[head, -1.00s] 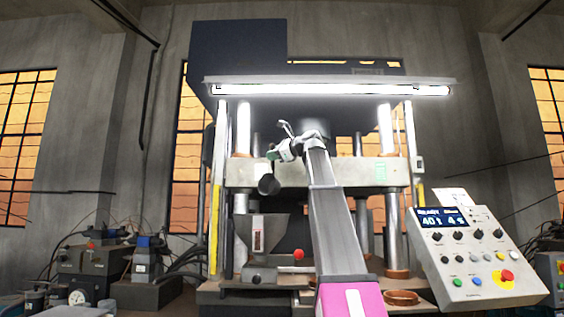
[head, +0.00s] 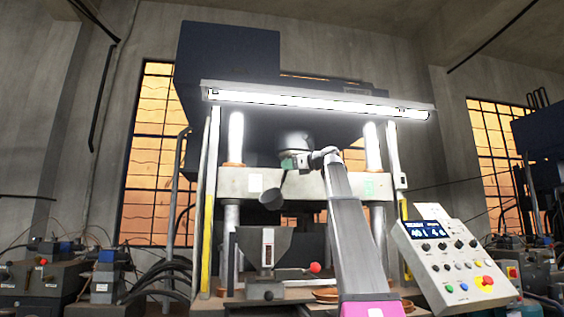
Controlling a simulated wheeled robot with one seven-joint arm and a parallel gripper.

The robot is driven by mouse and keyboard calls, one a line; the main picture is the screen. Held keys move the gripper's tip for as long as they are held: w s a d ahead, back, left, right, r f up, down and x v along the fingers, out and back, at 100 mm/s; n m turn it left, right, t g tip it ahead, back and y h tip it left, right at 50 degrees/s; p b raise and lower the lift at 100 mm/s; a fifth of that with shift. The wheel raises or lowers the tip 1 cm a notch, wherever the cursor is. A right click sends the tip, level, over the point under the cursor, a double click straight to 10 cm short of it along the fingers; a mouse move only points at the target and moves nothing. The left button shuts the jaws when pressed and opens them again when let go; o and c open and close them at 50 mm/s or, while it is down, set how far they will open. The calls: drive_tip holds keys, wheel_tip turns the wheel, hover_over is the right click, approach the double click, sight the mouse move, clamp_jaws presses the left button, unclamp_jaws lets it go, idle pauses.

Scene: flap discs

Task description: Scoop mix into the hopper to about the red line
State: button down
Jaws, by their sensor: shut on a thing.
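The hopper (head: 283,246) is a grey box that widens toward its top. It stands on the press's lower bed, with a pale sight window (head: 268,247) on its front. The red line and the mix inside are too small or hidden to tell. My gripper (head: 287,164) is up in front of the press crosshead, shut on the scoop. The scoop (head: 271,198) has a dark round bowl that hangs below my gripper, above the hopper and apart from it. I cannot tell whether the bowl holds mix.
A lever with a red knob (head: 315,267) sticks out right of the hopper. A control panel (head: 455,262) stands at the right. The press columns (head: 229,240) flank the hopper. A bright tube lamp (head: 320,104) hangs above. Dark machinery (head: 45,277) fills the left.

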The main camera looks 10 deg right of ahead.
drive_tip(key=w+d+f+m+y, duration=0.1)
drive_tip(key=w+d+f+m, duration=0.5)
drive_tip(key=m, duration=0.3)
drive_tip(key=shift+w+d+f+t, duration=0.25)
drive_tip(key=shift+f+t, duration=0.15)
drive_tip(key=shift+f, duration=0.5)
